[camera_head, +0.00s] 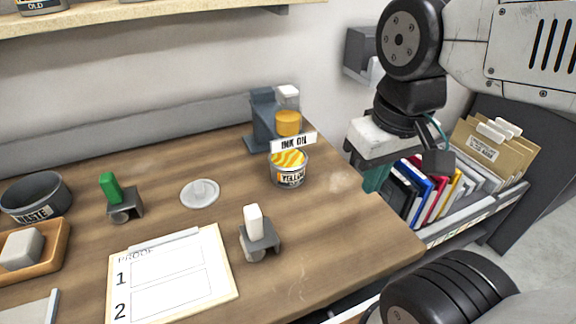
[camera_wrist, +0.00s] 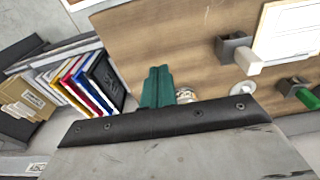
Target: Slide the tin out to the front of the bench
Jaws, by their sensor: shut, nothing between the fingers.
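The tin (camera_head: 288,176) stands open on the wooden bench (camera_head: 345,240), with yellow ink on top and a "YELLOW" label. It is just in front of the ink oil stand (camera_head: 262,125), whose white "INK OIL" sign hangs close above its back rim. In the wrist view the tin (camera_wrist: 185,95) is partly hidden by my fingers and wrist. My gripper (camera_head: 375,178) is shut and empty, its teal fingers pointing down near the bench's right edge. It is to the right of the tin and apart from it. The fingers also show in the wrist view (camera_wrist: 157,86).
A grey lid (camera_head: 200,194) and a white-handled roller (camera_head: 258,235) lie left of and in front of the tin. The green-handled roller (camera_head: 118,197), waste bowl (camera_head: 35,195) and proof sheet (camera_head: 170,275) are farther left. A file rack (camera_head: 465,220) stands beyond the right edge. Bench right of the tin is clear.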

